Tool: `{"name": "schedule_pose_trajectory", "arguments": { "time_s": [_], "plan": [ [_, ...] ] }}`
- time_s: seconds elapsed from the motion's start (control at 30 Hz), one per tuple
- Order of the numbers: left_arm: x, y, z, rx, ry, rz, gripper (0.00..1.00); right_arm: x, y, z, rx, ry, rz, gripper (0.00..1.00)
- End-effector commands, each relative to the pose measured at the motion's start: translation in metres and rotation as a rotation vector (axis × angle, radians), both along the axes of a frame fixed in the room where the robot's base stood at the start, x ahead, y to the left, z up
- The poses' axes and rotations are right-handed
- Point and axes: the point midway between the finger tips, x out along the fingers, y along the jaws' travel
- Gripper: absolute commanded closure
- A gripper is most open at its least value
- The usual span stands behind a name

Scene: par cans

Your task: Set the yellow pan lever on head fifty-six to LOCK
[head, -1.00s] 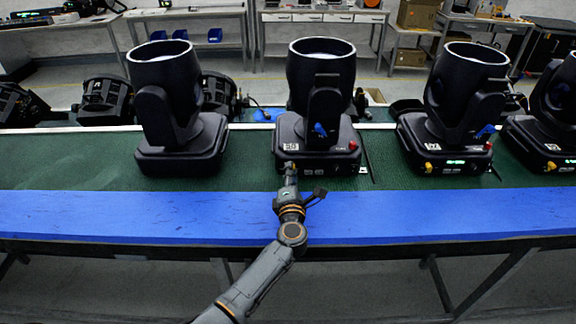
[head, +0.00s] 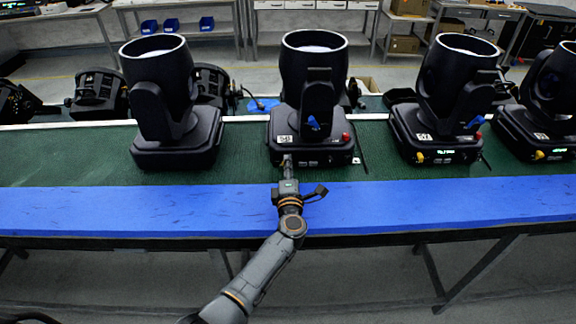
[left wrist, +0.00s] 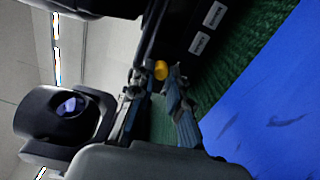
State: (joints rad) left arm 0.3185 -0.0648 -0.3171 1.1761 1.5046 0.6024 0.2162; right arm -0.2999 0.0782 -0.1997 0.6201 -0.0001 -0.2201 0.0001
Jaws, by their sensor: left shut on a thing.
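The middle moving head (head: 313,90) stands upright on the green bench top, with a white number label (head: 285,139) on its base, too small to read surely. It has a blue lever (head: 313,123) on its yoke and a red knob (head: 346,137) at the base's right. My left gripper (head: 287,160) is at the left front of this base. In the left wrist view the yellow pan lever (left wrist: 161,70) shows between the fingertips of my left gripper (left wrist: 156,80), which is shut on it. In the head view the gripper hides this lever. My right gripper is out of view.
Another head (head: 165,90) stands to the left, and a head labelled 57 (head: 445,95) to the right, with its own yellow lever (head: 419,157). A thin dark rod (head: 361,155) lies close right of the middle base. The blue front strip (head: 430,202) is clear.

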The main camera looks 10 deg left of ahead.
Motion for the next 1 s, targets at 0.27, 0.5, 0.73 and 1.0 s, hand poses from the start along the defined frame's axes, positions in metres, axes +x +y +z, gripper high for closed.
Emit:
{"name": "schedule_pose_trajectory", "arguments": {
  "time_s": [0.27, 0.5, 0.73, 1.0],
  "plan": [
    [0.0, -0.001, -0.001, -0.001, 0.002, -0.001, 0.61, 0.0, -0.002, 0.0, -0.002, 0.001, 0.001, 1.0],
    [-0.001, -0.001, -0.001, -0.001, 0.001, -0.001, 0.61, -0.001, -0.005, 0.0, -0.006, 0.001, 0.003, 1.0],
    [-0.027, -0.008, -0.002, -0.005, 0.004, -0.001, 0.61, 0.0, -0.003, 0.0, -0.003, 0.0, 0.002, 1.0],
    [-0.081, -0.024, -0.002, -0.003, 0.004, -0.001, 0.61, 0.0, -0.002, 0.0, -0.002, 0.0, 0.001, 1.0]
  ]
}}
